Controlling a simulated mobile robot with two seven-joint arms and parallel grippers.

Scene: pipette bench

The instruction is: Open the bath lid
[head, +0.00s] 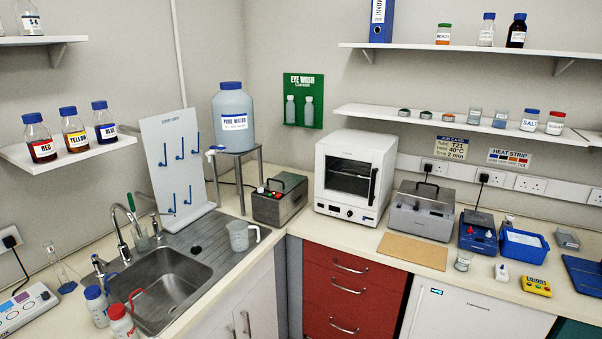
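Two metal boxes with handled tops are in the head view, and no readable label tells which is the bath. One is a grey steel box (420,212) on the right counter, right of the white oven. A dark handle stands up on its flat lid, which looks closed. The other is a smaller steel box (279,203) in the corner, left of the oven. It has a dark top with a black handle, and small red and green spots at its left edge. Neither of my grippers is in view.
A tan board (412,251) lies in front of the grey box. The white oven (354,177) stands to its left and a blue device (477,231) to its right.

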